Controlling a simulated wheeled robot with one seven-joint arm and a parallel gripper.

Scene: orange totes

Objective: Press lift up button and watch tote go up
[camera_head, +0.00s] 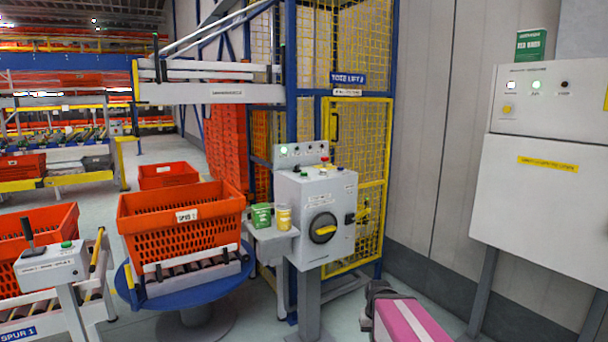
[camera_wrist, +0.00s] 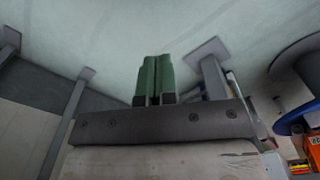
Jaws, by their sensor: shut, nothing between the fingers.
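The grey control box (camera_head: 315,222) stands on a post in front of the lift cage. I cannot read which one is lift up. An orange tote (camera_head: 180,240) sits on rollers on a blue turntable (camera_head: 205,291) left of the box. The cage (camera_head: 359,165) is blue and yellow mesh. My gripper (camera_wrist: 154,62) is shut and empty in the wrist view, with floor beyond it; the head view does not show it.
A side shelf (camera_head: 272,233) on the box holds a green carton and a yellow container. A white cabinet (camera_head: 550,200) with lights stands at right. A smaller panel (camera_head: 52,264) with a lever is at left. Open floor lies around the box's post.

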